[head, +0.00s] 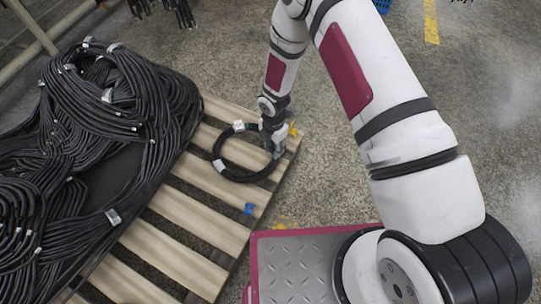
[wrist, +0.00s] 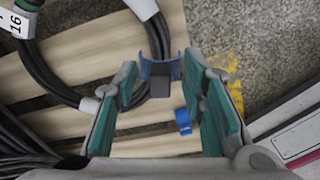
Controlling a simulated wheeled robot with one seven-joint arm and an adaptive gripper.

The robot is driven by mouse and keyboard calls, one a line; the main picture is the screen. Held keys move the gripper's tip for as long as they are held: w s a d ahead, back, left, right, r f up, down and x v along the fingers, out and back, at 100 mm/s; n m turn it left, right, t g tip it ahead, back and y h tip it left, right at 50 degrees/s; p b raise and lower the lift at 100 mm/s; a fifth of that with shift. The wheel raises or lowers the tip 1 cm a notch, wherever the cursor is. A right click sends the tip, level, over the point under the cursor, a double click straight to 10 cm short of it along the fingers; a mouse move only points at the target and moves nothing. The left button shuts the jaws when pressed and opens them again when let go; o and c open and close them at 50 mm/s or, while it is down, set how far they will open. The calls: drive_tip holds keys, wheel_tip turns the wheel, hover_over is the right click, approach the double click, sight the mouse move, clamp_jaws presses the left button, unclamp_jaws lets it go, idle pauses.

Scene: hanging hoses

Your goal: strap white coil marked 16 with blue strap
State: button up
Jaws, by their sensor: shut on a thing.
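The coil is a ring of black hose (head: 243,178) lying on the slatted pallet near its right corner. It carries white tags, and in the wrist view the tag (wrist: 14,22) reads 16. My gripper (head: 275,143) is at the coil's right side, pointing down. In the wrist view my gripper (wrist: 162,65) is shut on a blue strap (wrist: 177,69), a U-shaped piece with a dark block in its middle. The strap lies across the hose bundle (wrist: 160,30) in that view. Whether it encircles the hose fully cannot be told.
Another blue piece (head: 249,209) lies on the pallet (head: 195,232), nearer my base. A large heap of black hoses (head: 130,85) fills the pallet's left side. Open concrete floor (head: 320,170) is to the right.

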sight(270, 165)
drive_tip(key=shift+s+a+f+n, duration=0.2)
drive_tip(key=shift+a+f+n, duration=0.1)
drive_tip(key=shift+f, duration=0.3)
drive_tip(key=shift+s+a+f+n, duration=0.2)
drive_tip(key=shift+f+n, duration=0.1)
drive_tip(key=shift+f, duration=0.3)
drive_tip(key=shift+f+b, duration=0.15)
drive_tip(key=shift+b, duration=0.2)
drive_tip(key=shift+f+b, duration=1.4)
drive_tip(key=shift+f, duration=0.4)
drive_tip(key=shift+f, duration=0.1)
drive_tip(key=shift+f+b, duration=0.7)
drive_tip(key=shift+f, duration=1)
drive_tip(key=o, duration=1.2)
